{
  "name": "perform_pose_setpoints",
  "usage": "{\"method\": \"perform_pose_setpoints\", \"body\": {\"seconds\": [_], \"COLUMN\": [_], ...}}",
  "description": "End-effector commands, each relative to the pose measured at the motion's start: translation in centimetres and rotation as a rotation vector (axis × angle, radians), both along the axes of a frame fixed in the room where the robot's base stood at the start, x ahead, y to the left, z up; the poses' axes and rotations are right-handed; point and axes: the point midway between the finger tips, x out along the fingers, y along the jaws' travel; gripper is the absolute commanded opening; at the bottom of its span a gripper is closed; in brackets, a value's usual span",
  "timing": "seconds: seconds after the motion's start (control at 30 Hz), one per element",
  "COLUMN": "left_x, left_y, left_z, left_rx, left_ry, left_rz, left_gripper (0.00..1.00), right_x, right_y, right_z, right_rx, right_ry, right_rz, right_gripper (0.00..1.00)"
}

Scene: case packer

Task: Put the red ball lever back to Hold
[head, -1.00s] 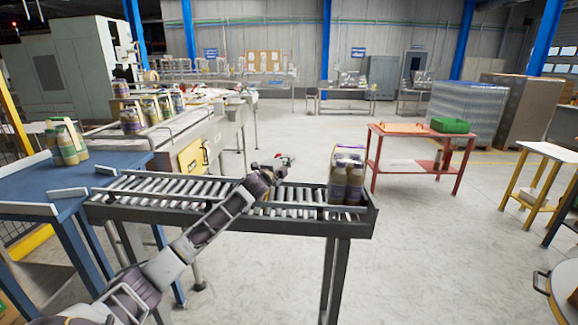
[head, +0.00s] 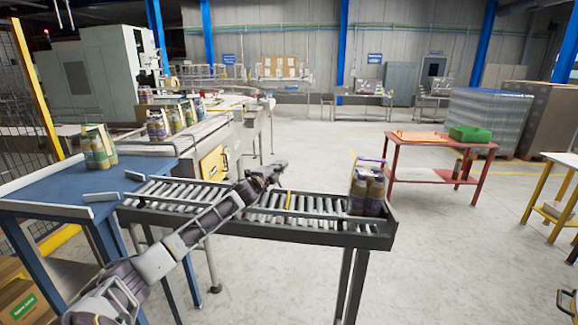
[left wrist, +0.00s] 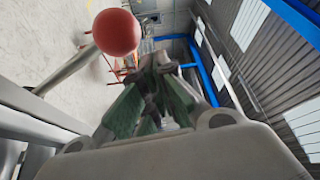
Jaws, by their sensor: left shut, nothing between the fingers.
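The red ball (left wrist: 116,32) of the lever shows large in the left wrist view, at the upper left, beside my left gripper's fingers. A grey rod (left wrist: 68,68) runs from the lower left toward the ball and seems to be its lever arm. My left gripper (left wrist: 165,62) is shut and empty, and I see no contact with the ball. In the head view my left gripper (head: 277,168) is over the far side of the roller conveyor (head: 320,233). The ball cannot be made out there. No Hold marking is readable. My right gripper is out of view.
A pack of jars (head: 367,190) stands at the conveyor's right end. A blue table (head: 85,188) adjoins its left end. A machine with a yellow panel (head: 212,165) is behind. A red table (head: 440,150) with a green bin (head: 470,134) stands right, with clear floor between.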

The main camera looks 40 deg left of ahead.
Motion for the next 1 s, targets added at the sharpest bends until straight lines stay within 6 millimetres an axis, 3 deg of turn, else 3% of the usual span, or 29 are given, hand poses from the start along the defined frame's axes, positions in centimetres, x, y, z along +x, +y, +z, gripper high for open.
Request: {"method": "perform_pose_setpoints", "body": {"seconds": [0.3, 1.0], "left_x": [-1.0, -1.1], "left_y": [1.8, 2.3], "left_z": [-0.6, -0.7], "left_rx": [0.001, 0.000], "left_ry": [0.002, 0.007], "left_rz": [0.002, 0.010], "left_gripper": [0.00, 0.00], "right_x": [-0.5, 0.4], "right_y": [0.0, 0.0], "right_z": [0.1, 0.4], "right_rx": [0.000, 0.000], "right_ry": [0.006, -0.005], "right_rz": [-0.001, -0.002], "right_gripper": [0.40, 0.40]}}
